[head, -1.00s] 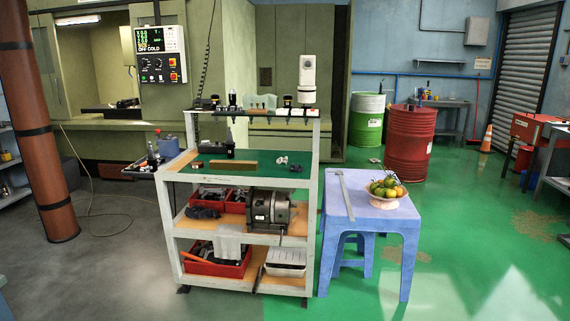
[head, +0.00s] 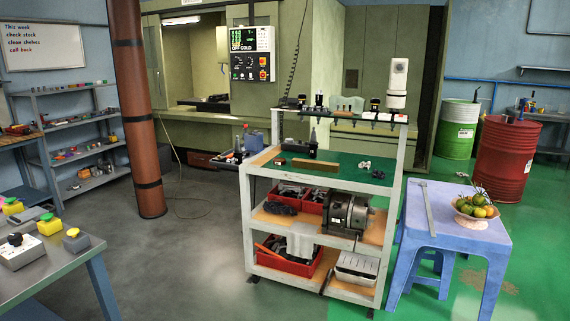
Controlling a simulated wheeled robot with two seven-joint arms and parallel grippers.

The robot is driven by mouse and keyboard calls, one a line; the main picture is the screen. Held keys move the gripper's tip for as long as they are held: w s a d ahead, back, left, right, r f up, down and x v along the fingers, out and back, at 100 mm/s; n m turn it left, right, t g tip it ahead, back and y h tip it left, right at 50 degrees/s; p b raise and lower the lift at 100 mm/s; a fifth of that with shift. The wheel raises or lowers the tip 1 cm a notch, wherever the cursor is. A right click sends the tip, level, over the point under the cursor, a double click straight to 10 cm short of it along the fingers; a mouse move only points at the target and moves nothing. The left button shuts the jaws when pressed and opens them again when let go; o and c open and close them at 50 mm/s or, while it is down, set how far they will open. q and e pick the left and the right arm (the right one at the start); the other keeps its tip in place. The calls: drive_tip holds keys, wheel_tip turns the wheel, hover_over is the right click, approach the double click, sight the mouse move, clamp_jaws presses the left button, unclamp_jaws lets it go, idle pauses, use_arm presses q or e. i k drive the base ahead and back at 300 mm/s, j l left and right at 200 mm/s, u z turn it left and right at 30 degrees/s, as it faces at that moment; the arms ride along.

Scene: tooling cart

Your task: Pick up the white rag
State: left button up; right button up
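A whitish cloth, which looks like the white rag (head: 300,247), is on the lower part of the tooling cart (head: 259,223) in the head view. It hangs at the red bin (head: 272,263) on the bottom shelf, below the middle shelf's front edge. What holds its top edge is too small to tell. Neither of my grippers shows in the head view.
A blue table (head: 465,236) with a fruit bowl (head: 473,222) stands close to the cart's right. A grey bench (head: 50,272) with control boxes is at the near left. A brown pillar (head: 141,130) stands behind it. Grey floor (head: 190,250) left of the cart is clear.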

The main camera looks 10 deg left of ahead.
sight(362, 165)
drive_tip(key=i+u, duration=0.1)
drive_tip(key=i, duration=0.4)
drive_tip(key=i+l+u, duration=0.15)
drive_tip(key=i, duration=0.35)
drive_tip(key=i+l+u, duration=0.1)
drive_tip(key=i, duration=0.35)
drive_tip(key=i+l+u, duration=0.15)
drive_tip(key=i, duration=0.35)
drive_tip(key=i+l+u, duration=0.1)
drive_tip(key=i+l, duration=0.2)
drive_tip(key=i, duration=0.15)
drive_tip(key=i+l+u, duration=0.1)
drive_tip(key=i+l, duration=0.15)
drive_tip(key=i, duration=0.2)
